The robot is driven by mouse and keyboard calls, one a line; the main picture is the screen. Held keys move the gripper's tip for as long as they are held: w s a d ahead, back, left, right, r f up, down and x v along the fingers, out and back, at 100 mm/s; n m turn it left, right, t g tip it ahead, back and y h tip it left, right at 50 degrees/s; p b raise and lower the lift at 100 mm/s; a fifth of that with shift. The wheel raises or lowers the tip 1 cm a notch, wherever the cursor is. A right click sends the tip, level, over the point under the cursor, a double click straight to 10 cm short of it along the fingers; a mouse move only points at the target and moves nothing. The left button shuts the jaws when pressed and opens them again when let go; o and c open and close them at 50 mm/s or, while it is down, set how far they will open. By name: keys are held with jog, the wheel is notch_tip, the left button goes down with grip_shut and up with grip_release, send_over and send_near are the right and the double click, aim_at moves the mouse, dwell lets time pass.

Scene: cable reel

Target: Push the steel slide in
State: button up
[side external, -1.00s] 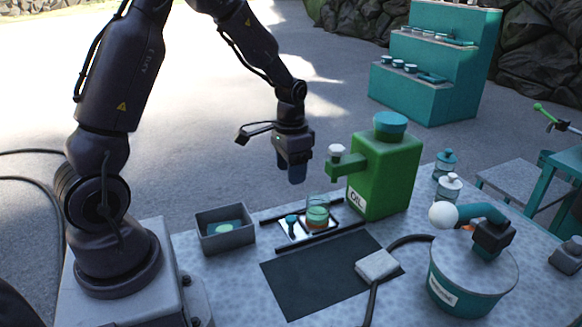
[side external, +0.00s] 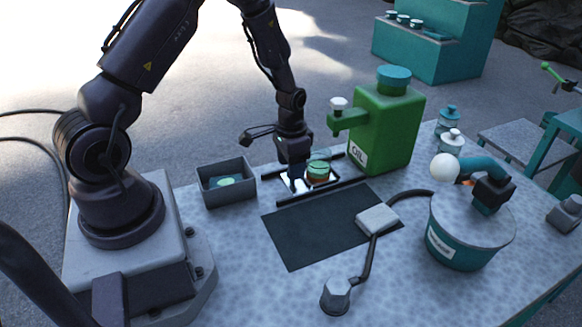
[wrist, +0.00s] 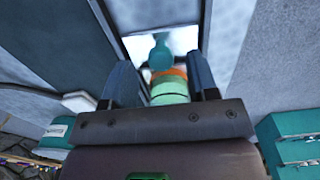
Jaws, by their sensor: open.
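The steel slide (wrist: 184,38) is a bright, shiny plate between two dark rails. A teal knob (wrist: 160,55) stands on it. A round cup (side external: 318,171) with green and orange bands sits on the slide, right of my gripper in the side view; it shows between my fingers in the wrist view (wrist: 170,92). My gripper (side external: 296,179) is low over the slide, fingers pointing down. In the wrist view its fingers (wrist: 162,80) are open, with the knob just beyond their tips. In the side view my gripper hides the knob. I cannot tell whether the fingers touch anything.
A green oil can (side external: 385,125) with a spout stands behind and right of the slide. A grey bin (side external: 227,183) is on the left. A dark mat (side external: 325,228) lies in front, with a grey block (side external: 377,219) and cable. A teal reel drum (side external: 468,235) stands at the right.

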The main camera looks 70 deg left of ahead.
aim_at(308, 176)
jog(key=shift+f, duration=0.7)
grip_shut()
jog(key=shift+w, duration=2.35)
grip_release()
jog(key=shift+r, duration=0.1)
notch_tip(308, 176, up, 13)
